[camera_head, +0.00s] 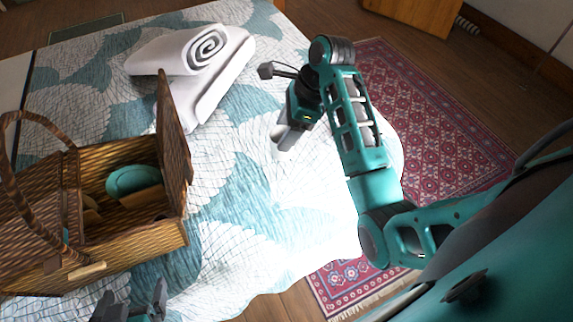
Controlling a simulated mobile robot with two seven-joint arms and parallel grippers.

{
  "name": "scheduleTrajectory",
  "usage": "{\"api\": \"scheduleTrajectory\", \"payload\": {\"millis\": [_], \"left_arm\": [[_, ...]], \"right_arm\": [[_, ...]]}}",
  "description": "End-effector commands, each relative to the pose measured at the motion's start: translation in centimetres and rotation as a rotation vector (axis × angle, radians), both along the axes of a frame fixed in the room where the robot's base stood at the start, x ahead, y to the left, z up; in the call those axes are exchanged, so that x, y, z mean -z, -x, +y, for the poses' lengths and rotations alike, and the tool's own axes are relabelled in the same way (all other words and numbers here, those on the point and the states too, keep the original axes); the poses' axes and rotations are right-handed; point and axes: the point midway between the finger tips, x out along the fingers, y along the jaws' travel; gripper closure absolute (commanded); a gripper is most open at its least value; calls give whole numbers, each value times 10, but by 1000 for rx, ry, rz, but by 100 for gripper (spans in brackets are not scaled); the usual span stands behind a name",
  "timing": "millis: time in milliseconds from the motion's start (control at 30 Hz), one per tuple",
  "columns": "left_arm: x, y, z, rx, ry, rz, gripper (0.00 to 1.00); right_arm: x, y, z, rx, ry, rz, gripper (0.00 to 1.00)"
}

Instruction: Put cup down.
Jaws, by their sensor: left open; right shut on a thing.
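My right gripper (284,128) is over the right part of the bed, shut on a small pale grey thing. I take this to be the cup (291,140), mostly hidden by the gripper and looking tilted. I cannot tell whether it touches the bedspread. My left gripper (133,305) is at the bottom left edge, below the basket, open and empty, with its fingers partly cut off by the frame.
The bed (225,225) has a teal and white patterned spread, clear in the middle. An open wicker basket (120,250) at left holds a teal dish (133,180); its lid stands up. A rolled white towel (205,85) lies at the back. A red rug (440,120) covers the floor at right.

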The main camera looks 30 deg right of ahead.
Motion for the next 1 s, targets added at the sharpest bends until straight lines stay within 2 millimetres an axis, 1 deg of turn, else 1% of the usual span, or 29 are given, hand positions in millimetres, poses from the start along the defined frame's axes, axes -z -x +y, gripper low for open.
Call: {"api": "scheduleTrajectory", "payload": {"millis": [33,100,200,300,533,733,833,1000], "left_arm": [[0,0,0,0,0,0,0],[0,0,0,0,0,1,0],[0,1,0,0,0,1,0],[1,2,0,0,1,3,0],[2,3,0,0,0,6,0],[2,3,0,0,0,7,0],[2,3,0,0,0,7,0],[2,3,0,1,0,7,0]], "right_arm": [[15,1,-2,-2,4,6,88],[34,1,-1,-1,3,6,88],[59,1,-1,-3,3,3,88],[78,0,-1,-2,3,1,88],[99,0,-1,-1,3,-1,88],[127,0,-1,-2,3,-1,88],[132,-1,-1,-2,3,-3,88],[132,-1,-1,-1,3,-4,88]]}}
